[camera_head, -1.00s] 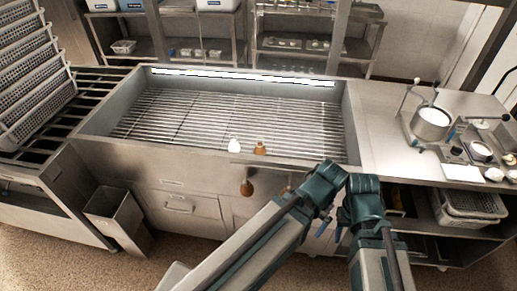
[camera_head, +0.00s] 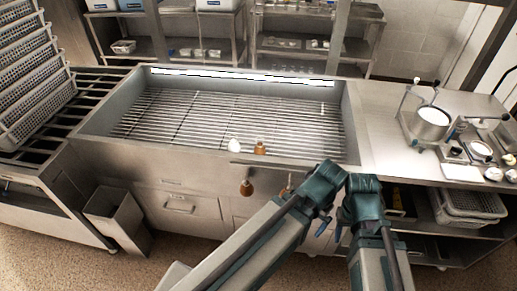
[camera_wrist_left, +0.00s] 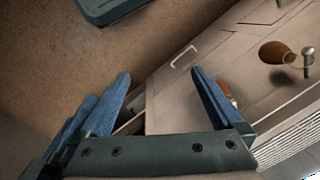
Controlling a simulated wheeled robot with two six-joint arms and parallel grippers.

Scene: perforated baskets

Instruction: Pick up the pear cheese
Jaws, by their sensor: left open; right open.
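Several pear cheeses are at the front of the steel vat. A white one (camera_head: 234,146) and an orange-brown one (camera_head: 260,149) show at the rim. A brown one (camera_head: 246,187) hangs below a rod, and another (camera_head: 285,190) is partly hidden by my arm. In the left wrist view, a brown pear cheese (camera_wrist_left: 275,52) is right of the fingers, apart from them. Another orange-brown piece (camera_wrist_left: 232,97) is mostly hidden behind the right finger. My left gripper (camera_wrist_left: 160,88) is open and empty. My right gripper (camera_head: 330,230) is open, right of the hanging cheeses and lower.
The vat (camera_head: 165,170) has a slatted inside and drawers on its front. A steel bin (camera_head: 120,215) stands on the floor at left. A counter (camera_head: 380,130) with a pot (camera_head: 431,122) is at right. Perforated baskets (camera_head: 35,85) are stacked at left.

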